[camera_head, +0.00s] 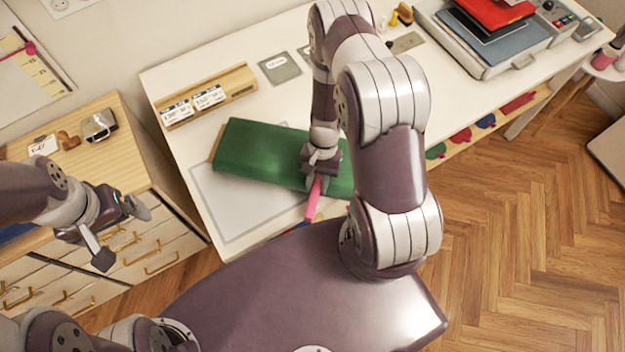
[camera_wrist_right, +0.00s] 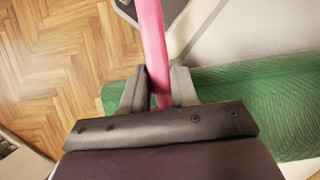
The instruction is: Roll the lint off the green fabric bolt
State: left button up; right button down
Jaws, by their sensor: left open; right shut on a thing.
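The green fabric bolt (camera_head: 258,150) lies on the white table, and its right part is hidden behind my right arm. My right gripper (camera_head: 318,178) is at the bolt's front side, shut on a pink handle (camera_head: 313,203), which I take to be the lint roller's. In the right wrist view the pink handle (camera_wrist_right: 153,45) runs up between the fingers, with the green bolt (camera_wrist_right: 255,100) behind and to the right. The roller head and any lint cannot be made out. My left gripper (camera_head: 122,232) is open and empty, in front of the drawer cabinet, away from the table.
A wooden holder with labelled cards (camera_head: 205,95) stands behind the bolt. A grey square (camera_head: 280,68) lies nearby. A tray with red and dark folders (camera_head: 490,50) is at the back right. A wooden drawer cabinet (camera_head: 120,165) is at left.

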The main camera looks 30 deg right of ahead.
jog(key=shift+s+d, duration=0.3)
jog(key=shift+s, duration=0.05)
jog(key=shift+s+d, duration=0.65)
jog(key=shift+d, duration=0.2)
jog(key=shift+s+d, duration=0.2)
jog(key=shift+s+d+p, duration=0.3)
jog(key=shift+s+d, duration=0.55)
jog(key=shift+d, duration=0.05)
jog(key=shift+a+r, duration=0.1)
